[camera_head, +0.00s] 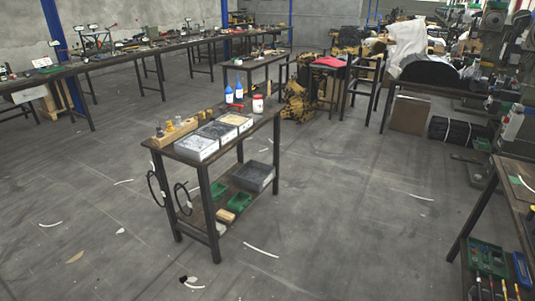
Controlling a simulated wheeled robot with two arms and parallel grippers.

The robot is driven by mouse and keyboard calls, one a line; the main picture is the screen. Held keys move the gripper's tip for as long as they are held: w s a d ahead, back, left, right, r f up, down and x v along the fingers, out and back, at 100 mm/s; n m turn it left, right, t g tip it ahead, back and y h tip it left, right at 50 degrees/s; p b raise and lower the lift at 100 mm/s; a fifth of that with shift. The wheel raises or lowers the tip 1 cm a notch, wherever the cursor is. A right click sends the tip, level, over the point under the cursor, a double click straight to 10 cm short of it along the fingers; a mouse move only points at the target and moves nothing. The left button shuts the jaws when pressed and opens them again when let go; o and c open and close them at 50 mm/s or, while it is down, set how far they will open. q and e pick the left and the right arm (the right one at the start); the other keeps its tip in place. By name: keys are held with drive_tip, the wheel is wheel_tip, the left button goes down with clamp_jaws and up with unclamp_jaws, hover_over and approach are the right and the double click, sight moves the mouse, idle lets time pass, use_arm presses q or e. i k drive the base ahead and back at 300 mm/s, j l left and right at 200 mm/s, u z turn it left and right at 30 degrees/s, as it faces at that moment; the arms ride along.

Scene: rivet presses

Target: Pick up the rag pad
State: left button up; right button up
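I cannot make out for certain which thing is the rag pad. A flat red cloth-like piece (328,62) lies on a small dark table at the back, right of the middle. A small tan block or pad (226,215) lies on the lower shelf of the near workbench (187,157). A white sheet-like cloth (405,45) hangs at the back right. Neither of my grippers is in view.
Open trays (197,147), a wooden block (175,132), blue bottles (239,89) and a red-and-white can (258,104) stand on the near workbench. Another table (510,178) edges in at right. Floor around the bench is mostly clear, with scattered scraps (261,250).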

sight(221, 228)
drive_tip(key=i+l+z, duration=0.25)
drive_tip(key=i+z, duration=0.2)
drive_tip(key=i, duration=0.25)
drive_tip(key=i+z, duration=0.45)
drive_tip(key=i, duration=0.25)
drive_tip(key=i+j+z, duration=0.2)
drive_tip(key=i+z, duration=0.2)
drive_tip(key=i, duration=0.35)
drive_tip(key=i+u, duration=0.1)
drive_tip(key=u, duration=0.75)
drive_tip(key=i+l+u, duration=0.15)
drive_tip(key=u, duration=0.65)
drive_tip(key=i+l+u, duration=0.1)
drive_tip(key=u, duration=0.35)
drive_tip(key=l+u, duration=0.1)
drive_tip(key=u, duration=1.65)
